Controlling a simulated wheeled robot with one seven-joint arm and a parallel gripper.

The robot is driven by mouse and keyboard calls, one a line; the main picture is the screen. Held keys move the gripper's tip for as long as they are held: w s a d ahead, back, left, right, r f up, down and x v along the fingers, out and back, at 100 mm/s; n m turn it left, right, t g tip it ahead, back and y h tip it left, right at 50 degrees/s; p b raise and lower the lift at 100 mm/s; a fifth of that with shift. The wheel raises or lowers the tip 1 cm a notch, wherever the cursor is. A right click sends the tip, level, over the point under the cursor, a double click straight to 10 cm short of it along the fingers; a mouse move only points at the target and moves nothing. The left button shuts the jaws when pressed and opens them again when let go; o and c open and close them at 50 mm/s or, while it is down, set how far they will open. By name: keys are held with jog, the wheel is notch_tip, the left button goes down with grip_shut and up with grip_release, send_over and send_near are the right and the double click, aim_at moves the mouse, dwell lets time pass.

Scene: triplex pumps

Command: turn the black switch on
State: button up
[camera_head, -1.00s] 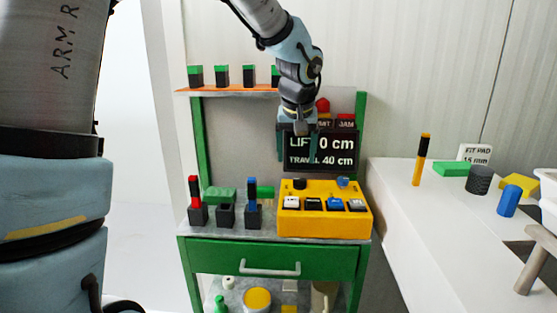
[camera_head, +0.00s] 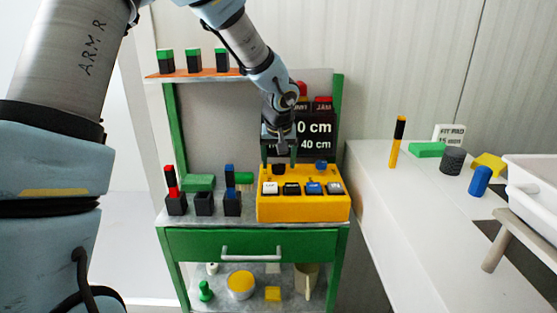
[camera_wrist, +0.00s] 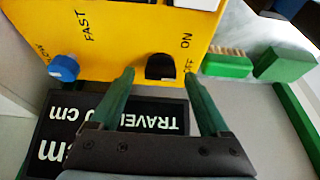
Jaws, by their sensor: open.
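A yellow control box (camera_head: 300,208) stands on the green bench. A black knob (camera_head: 279,169) sits at its back left; in the wrist view the black knob (camera_wrist: 160,67) lies beside the printed words ON and OFF. My gripper (camera_head: 279,160) is just above the box's back edge. In the wrist view my gripper (camera_wrist: 161,74) is open, with one green finger on each side of the black knob; I cannot tell whether they touch it. A black rocker (camera_head: 291,188) is in the front row.
A blue knob (camera_head: 321,165) is at the box's back right, by the word FAST in the wrist view. A dark display (camera_head: 315,135) stands behind the box. Small black holders (camera_head: 204,203) and green blocks (camera_head: 198,182) are left of it.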

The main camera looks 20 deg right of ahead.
jog(key=shift+c, duration=0.3)
grip_shut()
dwell(0.4)
